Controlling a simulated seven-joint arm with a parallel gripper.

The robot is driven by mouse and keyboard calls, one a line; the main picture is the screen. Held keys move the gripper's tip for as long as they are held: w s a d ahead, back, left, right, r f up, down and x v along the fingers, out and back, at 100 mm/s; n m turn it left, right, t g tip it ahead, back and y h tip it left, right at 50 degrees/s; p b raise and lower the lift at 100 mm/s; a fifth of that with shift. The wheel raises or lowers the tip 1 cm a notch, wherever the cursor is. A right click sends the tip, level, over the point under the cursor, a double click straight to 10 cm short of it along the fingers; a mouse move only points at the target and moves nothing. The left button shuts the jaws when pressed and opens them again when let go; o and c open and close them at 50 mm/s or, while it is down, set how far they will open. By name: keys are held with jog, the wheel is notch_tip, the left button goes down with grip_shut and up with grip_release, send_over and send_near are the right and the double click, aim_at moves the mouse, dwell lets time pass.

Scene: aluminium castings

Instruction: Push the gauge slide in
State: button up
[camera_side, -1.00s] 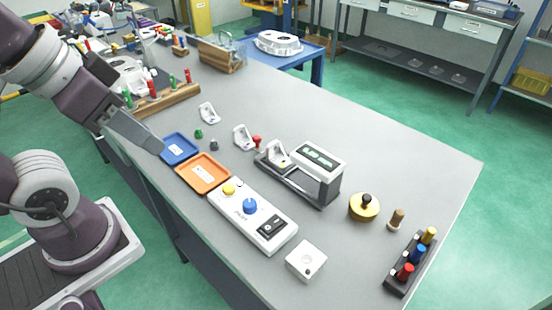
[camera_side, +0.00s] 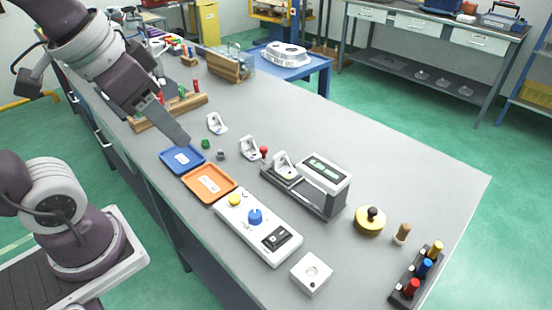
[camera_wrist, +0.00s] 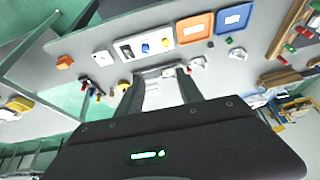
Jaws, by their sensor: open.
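The gauge (camera_side: 325,173) is a pale box with a dark display on a long dark base. A white bracket casting (camera_side: 284,165) sits at the left end of this base, outside the box. The slide cannot be told apart clearly from the base at this size. My gripper (camera_side: 184,140) is above the table's left side, near the blue tray, well apart from the gauge. In the wrist view my gripper (camera_wrist: 163,92) is open, its two fingers spread with nothing visible gripped between them. The gauge lies beyond the fingertips there and is partly hidden.
Left of the gauge are a blue tray (camera_side: 182,160), an orange tray (camera_side: 208,184) and a control box (camera_side: 258,228). Two loose white castings (camera_side: 217,123) (camera_side: 249,148) and a red-topped peg (camera_side: 264,152) stand near the gauge. A yellow knobbed disc (camera_side: 370,221) is to its right.

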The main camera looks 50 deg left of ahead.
jog(key=w+a+g, duration=0.2)
jog(key=w+a, duration=0.1)
jog(key=w, duration=0.9)
jog(key=m+g, duration=0.3)
send_near(265, 147)
jog(key=shift+s+f, duration=0.2)
jog(key=shift+s, duration=0.1)
notch_tip(265, 147, down, 7)
jog(key=shift+w+a, duration=0.15)
jog(key=shift+f, duration=0.5)
grip_shut()
